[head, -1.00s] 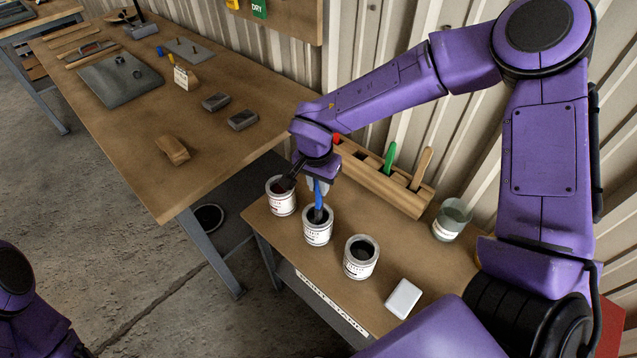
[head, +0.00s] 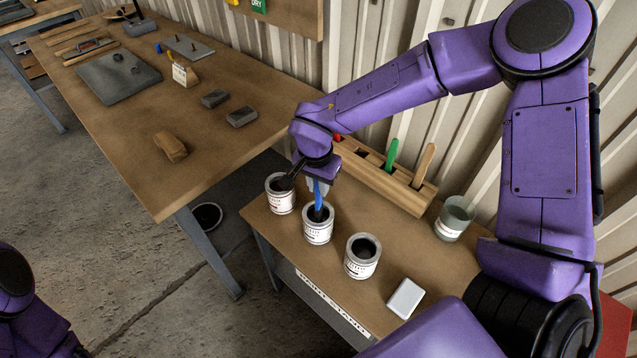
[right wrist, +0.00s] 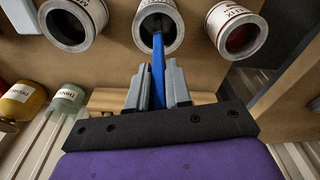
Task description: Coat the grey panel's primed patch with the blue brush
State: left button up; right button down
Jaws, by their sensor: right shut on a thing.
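My right gripper (head: 317,188) is shut on the blue brush (head: 319,197), above the middle tin (head: 317,227) on the small table. The brush points down, with its lower end inside the tin's mouth. In the right wrist view, the blue handle (right wrist: 158,72) runs between the two grey fingers (right wrist: 156,85) into the tin (right wrist: 158,27); the bristles are hard to make out. The grey panel (head: 112,82) lies flat on the long bench at the upper left, with small knobs on it. I cannot make out the primed patch. My left gripper is out of view.
Tins stand on either side, one at left (head: 281,197) and one at right (head: 361,258). A wooden rack (head: 385,186) with green and tan handles stands behind, near a glass jar (head: 453,220). A white block (head: 405,298) lies in front. Grey blocks (head: 241,117) and a tan block (head: 170,147) sit on the bench.

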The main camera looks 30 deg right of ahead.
jog(key=shift+f, duration=0.45)
jog(key=shift+s+f+p, duration=0.1)
jog(key=shift+p, duration=0.25)
dwell(1.9)
jog(key=shift+r+p, duration=0.95)
jog(key=shift+p, duration=0.2)
notch_tip(320, 180, up, 6)
jog(key=p, duration=0.6)
jog(key=shift+f+p, duration=0.25)
jog(key=shift+p, duration=0.1)
jog(key=shift+f, duration=0.15)
